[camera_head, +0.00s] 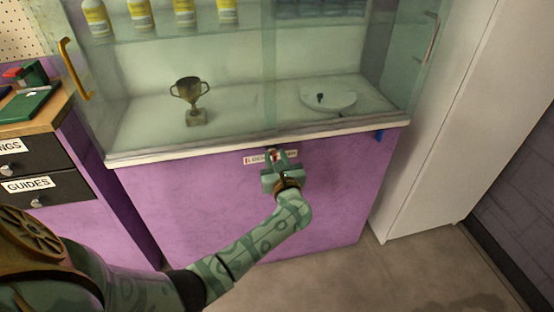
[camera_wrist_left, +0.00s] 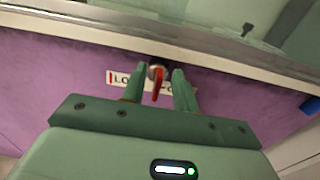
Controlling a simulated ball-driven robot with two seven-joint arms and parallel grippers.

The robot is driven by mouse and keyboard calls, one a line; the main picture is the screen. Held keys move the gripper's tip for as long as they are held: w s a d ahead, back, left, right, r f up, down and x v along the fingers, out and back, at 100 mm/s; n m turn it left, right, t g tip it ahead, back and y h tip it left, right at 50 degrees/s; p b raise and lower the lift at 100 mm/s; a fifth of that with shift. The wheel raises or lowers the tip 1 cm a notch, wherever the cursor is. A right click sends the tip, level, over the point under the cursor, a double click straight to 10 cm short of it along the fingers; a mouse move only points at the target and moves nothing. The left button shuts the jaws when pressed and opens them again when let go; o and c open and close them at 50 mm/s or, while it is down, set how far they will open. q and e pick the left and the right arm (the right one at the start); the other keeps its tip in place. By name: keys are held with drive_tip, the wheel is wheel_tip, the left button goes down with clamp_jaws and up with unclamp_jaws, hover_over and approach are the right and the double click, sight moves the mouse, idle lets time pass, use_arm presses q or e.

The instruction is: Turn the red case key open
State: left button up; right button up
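The red case key (camera_wrist_left: 158,88) sits in a round metal lock on the purple front of the glass display case, over a white label. In the left wrist view its red handle hangs down, slightly tilted. My left gripper (camera_wrist_left: 158,88) has its two green fingers apart, one on each side of the key, with gaps showing. In the head view my left gripper (camera_head: 280,160) is at the lock and covers most of the key and the middle of the label (camera_head: 257,157). My right gripper is not in view.
The glass case (camera_head: 255,131) holds a trophy (camera_head: 190,100) and a white round dish (camera_head: 328,99). A yellow handle (camera_head: 74,70) is at its left. Drawers (camera_head: 40,185) stand left, a white cabinet (camera_head: 465,110) right. Bare floor (camera_head: 400,270) lies in front.

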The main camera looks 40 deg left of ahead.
use_arm(q)
drive_tip(key=shift+w+a, duration=0.1)
clamp_jaws()
